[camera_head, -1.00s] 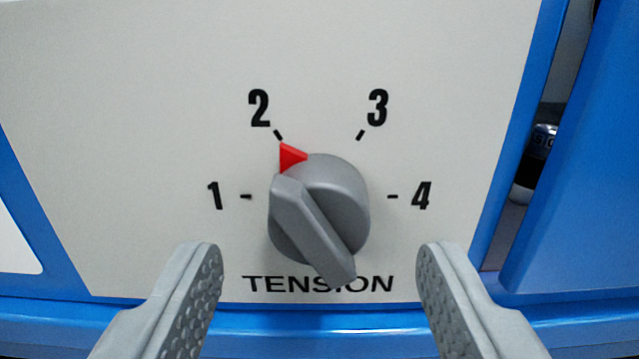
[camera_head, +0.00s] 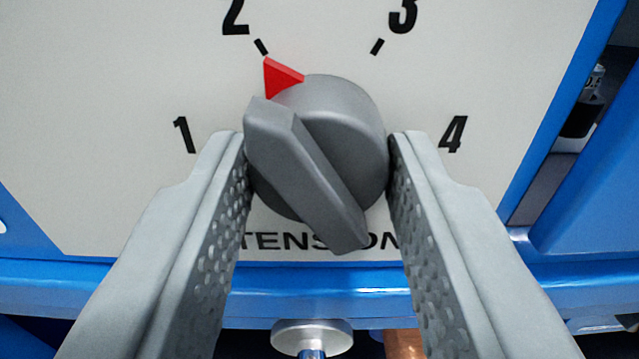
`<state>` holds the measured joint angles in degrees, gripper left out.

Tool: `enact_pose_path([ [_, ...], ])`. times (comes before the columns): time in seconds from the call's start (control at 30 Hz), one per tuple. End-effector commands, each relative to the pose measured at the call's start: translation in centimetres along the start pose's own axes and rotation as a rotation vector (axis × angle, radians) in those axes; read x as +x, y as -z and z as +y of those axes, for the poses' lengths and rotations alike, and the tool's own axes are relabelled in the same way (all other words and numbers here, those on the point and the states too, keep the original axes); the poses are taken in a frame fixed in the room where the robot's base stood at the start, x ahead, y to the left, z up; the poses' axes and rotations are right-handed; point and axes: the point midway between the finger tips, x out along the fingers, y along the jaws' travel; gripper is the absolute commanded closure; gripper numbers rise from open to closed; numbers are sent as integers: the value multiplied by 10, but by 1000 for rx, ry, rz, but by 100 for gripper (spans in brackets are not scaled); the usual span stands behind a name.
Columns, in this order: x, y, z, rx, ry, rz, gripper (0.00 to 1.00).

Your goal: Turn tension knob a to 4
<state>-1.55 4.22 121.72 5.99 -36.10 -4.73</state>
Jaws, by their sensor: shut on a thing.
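The grey tension knob (camera_head: 308,160) is on the pale panel in the middle of the view. Its red pointer (camera_head: 281,77) aims up and left at the tick beside the 2 (camera_head: 236,16). The 4 (camera_head: 453,134) is printed to the right of the knob. My gripper (camera_head: 319,145) is shut on the knob, with one finger at its left side and one at its right. The fingers hide the tick marks at 1 and 4 and part of the TENSION label (camera_head: 281,241).
The 1 (camera_head: 184,135) and the 3 (camera_head: 402,15) are also printed around the knob. A blue frame (camera_head: 565,115) borders the panel, with a gap at its right. Below the panel's blue lower edge is a round metal piece (camera_head: 312,336).

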Motion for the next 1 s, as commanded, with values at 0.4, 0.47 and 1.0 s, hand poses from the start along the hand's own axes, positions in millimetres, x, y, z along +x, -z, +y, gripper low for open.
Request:
enact_pose_path([
  [0.4, 0, 0, 0, 158, 0, 0, 87],
  [0.47, 0, 0, 0, 206, 0, 0, 87],
  [1.0, 0, 0, -1, 714, 0, 0, 87],
])
